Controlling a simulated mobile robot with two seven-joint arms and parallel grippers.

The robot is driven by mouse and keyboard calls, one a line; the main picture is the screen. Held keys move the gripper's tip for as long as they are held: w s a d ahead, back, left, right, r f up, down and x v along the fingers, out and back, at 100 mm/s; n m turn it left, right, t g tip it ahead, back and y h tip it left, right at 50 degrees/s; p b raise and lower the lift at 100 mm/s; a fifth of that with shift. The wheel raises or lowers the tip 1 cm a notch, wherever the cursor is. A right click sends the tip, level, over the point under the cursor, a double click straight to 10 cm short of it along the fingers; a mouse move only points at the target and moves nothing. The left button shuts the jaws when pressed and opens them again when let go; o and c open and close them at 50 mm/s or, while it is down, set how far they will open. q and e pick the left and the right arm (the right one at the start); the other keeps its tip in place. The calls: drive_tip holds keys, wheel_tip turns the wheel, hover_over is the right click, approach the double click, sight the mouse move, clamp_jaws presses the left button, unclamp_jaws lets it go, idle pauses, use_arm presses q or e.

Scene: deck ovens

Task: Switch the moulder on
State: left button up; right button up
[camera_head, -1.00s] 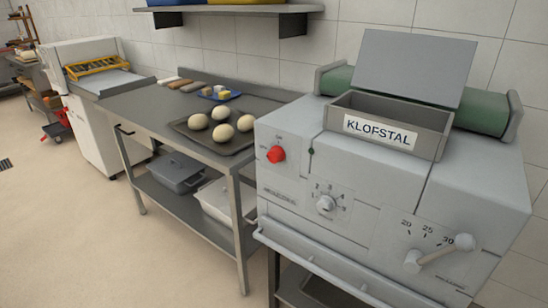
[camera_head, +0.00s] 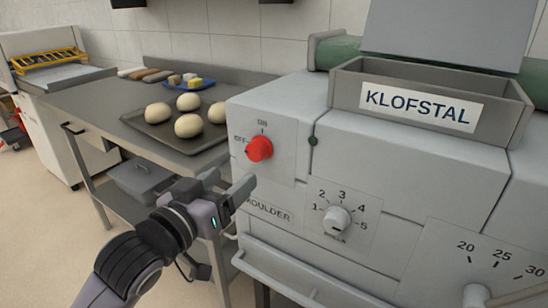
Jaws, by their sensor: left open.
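The moulder (camera_head: 410,165) is a grey machine filling the right of the head view, with "MOULDER" printed low on its front. Its red rotary switch (camera_head: 259,149) sits on the upper left of the front panel, between the marks "OFF" at its left and "ON" above it. The knob's pointer is hard to make out; I cannot tell its exact setting. My left gripper (camera_head: 232,183) is open and empty, in front of the panel, below and a little left of the red switch, apart from it. My right gripper is out of view.
A white numbered dial (camera_head: 336,220) and a scale with a lever (camera_head: 476,294) are on the moulder front, right of the switch. A rail (camera_head: 300,277) runs along its lower front. A steel table (camera_head: 90,100) holds a tray of dough balls (camera_head: 150,131) at left.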

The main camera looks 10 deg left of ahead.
sight(253, 154)
use_arm(q)
drive_tip(key=shift+d+r+x, duration=0.1)
drive_tip(key=shift+r+x, duration=0.15)
drive_tip(key=shift+x, duration=1.1)
drive_tip(key=shift+d+r+x, duration=0.1)
drive_tip(key=shift+r+x, duration=0.15)
drive_tip(key=shift+x, duration=1.1)
drive_tip(key=shift+r+x, duration=0.25)
drive_tip(key=shift+x, duration=1.05)
drive_tip(key=c, duration=0.9)
drive_tip(key=shift+c, duration=0.2)
